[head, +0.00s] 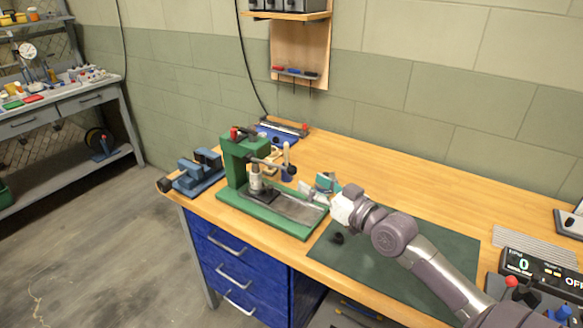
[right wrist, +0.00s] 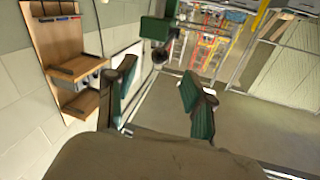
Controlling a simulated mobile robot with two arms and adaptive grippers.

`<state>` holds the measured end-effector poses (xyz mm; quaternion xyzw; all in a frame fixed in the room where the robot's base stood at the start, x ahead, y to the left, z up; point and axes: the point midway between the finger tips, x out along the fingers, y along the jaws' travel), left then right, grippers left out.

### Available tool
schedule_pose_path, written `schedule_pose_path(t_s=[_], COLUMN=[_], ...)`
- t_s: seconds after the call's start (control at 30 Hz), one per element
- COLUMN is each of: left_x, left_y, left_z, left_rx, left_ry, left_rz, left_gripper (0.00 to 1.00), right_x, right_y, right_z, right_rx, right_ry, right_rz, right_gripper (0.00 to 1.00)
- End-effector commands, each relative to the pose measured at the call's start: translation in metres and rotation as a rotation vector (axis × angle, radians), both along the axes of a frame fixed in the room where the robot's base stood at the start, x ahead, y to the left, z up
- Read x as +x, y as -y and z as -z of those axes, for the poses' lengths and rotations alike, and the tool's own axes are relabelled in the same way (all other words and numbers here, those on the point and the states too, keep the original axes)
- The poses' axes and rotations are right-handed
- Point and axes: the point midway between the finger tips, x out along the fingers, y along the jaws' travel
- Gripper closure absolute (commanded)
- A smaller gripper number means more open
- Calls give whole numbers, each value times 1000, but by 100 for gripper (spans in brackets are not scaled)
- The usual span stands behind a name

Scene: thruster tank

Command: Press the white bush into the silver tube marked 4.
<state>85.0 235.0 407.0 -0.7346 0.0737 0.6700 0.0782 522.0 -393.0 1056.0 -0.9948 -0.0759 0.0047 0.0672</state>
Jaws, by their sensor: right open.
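A green press (head: 236,165) stands near the table's left end. A small silver cylinder, perhaps the tube (head: 256,182), stands upright under its ram on a dark block; no number is readable on it. I cannot make out the white bush, on the tube or elsewhere. My right gripper (head: 324,183) is to the right of the press, above the table, apart from the tube. Its green-padded fingers are spread with nothing between them in the right wrist view (right wrist: 160,82). My left gripper is not in view.
A blue vise-like fixture (head: 198,172) stands left of the press. A digital readout (head: 540,270) is at the right. The table's back middle is clear.

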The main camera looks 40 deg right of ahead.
Motion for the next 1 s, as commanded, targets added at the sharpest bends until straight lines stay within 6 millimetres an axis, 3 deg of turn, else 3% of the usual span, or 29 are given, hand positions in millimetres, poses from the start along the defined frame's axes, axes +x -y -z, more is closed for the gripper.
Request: schedule_pose_path(t_s=[0.2,0.4,0.83,1.0], left_x=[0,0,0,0], left_y=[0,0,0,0], left_z=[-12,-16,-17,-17], left_rx=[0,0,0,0], left_ry=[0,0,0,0], left_rz=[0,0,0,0], left_gripper=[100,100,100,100], right_x=[44,71,80,80], right_y=[-6,-10,-13,-12], right_z=[-3,-1,1,1], right_rx=[2,1,-1,-1], right_ry=[3,1,-1,-1], right_rz=[1,1,0,0], right_gripper=[47,47,47,75])
